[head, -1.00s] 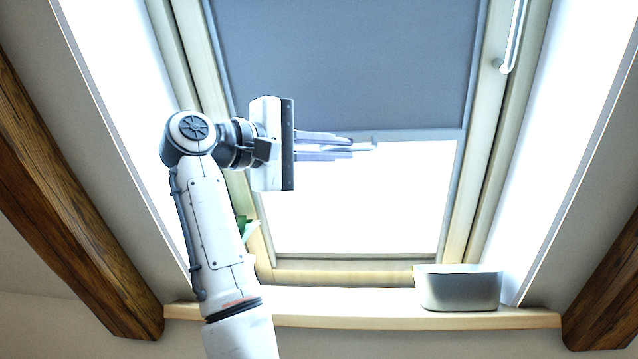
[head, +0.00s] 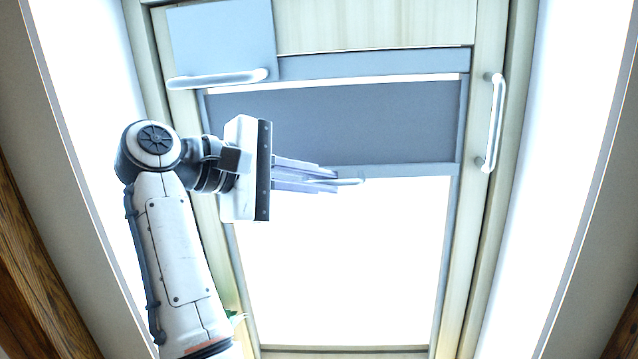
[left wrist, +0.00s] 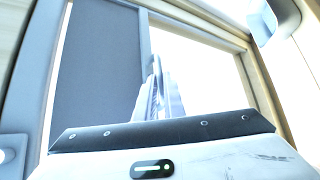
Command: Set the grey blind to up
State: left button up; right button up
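The grey blind (head: 340,125) covers the upper part of the skylight, and the glass below it is bare and bright. Its pale bottom bar (head: 415,170) runs across the window, with a small light pull handle (head: 350,182) near the middle. My left gripper (head: 325,180) comes in from the left, and its fingers are closed together around the handle, partly hiding it. In the left wrist view the blind (left wrist: 95,65) is on the left and the fingers (left wrist: 158,98) reach to its bar. My right gripper is not in view.
A wooden window frame (head: 475,230) surrounds the glass. A white vertical handle (head: 493,122) is on its right side. A pale panel (head: 222,38) with a white bar (head: 218,78) is at the upper left. Sloped wall reveals stand on both sides.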

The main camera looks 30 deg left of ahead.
pick_arm(q)
jog(key=o, duration=0.5)
jog(key=shift+c, duration=0.2)
jog(key=b+v, duration=0.4)
jog(key=v, duration=0.6)
jog(key=shift+s, duration=0.2)
